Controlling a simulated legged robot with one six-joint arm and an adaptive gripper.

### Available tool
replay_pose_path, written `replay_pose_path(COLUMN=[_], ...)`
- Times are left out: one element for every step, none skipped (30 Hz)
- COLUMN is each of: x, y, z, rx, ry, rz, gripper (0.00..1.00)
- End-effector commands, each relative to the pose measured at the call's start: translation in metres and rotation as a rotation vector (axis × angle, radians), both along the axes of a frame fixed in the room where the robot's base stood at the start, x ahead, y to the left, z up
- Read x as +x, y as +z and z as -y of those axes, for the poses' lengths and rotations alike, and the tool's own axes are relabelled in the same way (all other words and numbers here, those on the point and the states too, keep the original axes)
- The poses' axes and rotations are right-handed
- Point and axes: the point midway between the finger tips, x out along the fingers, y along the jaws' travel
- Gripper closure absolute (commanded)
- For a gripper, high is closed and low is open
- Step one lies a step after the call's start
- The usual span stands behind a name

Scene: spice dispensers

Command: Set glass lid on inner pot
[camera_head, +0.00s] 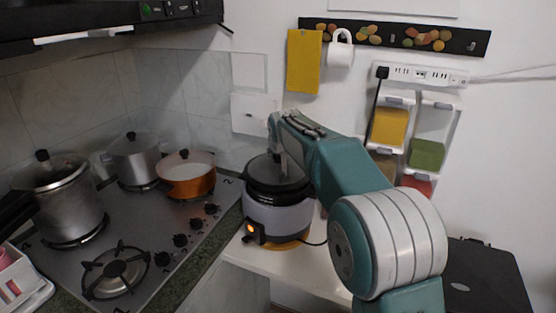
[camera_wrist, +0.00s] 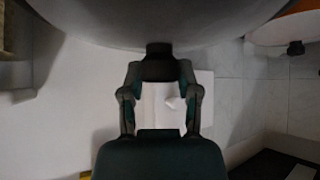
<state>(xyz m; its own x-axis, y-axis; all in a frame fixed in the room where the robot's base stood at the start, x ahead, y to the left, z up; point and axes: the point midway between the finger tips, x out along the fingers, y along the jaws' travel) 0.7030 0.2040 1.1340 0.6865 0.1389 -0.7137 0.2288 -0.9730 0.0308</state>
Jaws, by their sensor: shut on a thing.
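The cooker (camera_head: 277,215), with a grey body and black rim, stands on the white counter. A dark lid (camera_head: 268,170) lies over its top in the head view; its grey surface (camera_wrist: 150,22) fills the top of the wrist view. My gripper (camera_head: 285,162) is over the lid, its fingers closed on the lid's dark knob (camera_wrist: 160,62). The inner pot is hidden under the lid, and I cannot tell whether the lid rests on it or is slightly above. An orange light shows on the cooker's front.
An orange pot (camera_head: 187,180) and two metal pots (camera_head: 66,205) (camera_head: 138,160) stand on the stove left of the cooker. Spice dispensers (camera_head: 427,154) hang on the wall at right. A cord (camera_head: 312,243) runs from the cooker. A black box (camera_head: 484,280) is at lower right.

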Motion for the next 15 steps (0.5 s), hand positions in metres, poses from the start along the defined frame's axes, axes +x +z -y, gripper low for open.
replay_pose_path(x=[-0.001,-0.001,-0.001,-0.001,-0.001,-0.001,-0.001,-0.001,-0.001,-0.001,-0.001,-0.001,-0.001,-0.001,-0.001], y=[-0.010,-0.014,-0.019,-0.021,-0.023,-0.024,-0.024,-0.025,-0.026,-0.027,-0.028,-0.028,-0.028,-0.028,-0.028], z=[0.001,0.001,0.001,0.001,0.001,0.001,0.001,0.002,0.002,0.002,0.002,0.001,0.001,0.001,0.001], rx=[-0.001,-0.001,-0.001,0.001,0.001,0.000,0.000,-0.001,-0.001,-0.003,-0.003,-0.004,-0.004,-0.004,-0.003], ry=[0.000,0.000,0.000,0.000,0.000,0.000,0.000,-0.001,-0.001,0.000,0.000,-0.001,-0.001,-0.001,0.000], rz=[-0.004,-0.004,-0.003,-0.002,-0.003,-0.004,-0.005,-0.007,-0.009,-0.012,-0.013,-0.012,-0.012,-0.012,-0.013], gripper=[1.00,1.00,1.00,1.00,1.00,1.00,1.00,1.00,1.00,0.53,0.39,0.23,0.23,0.23,0.23])
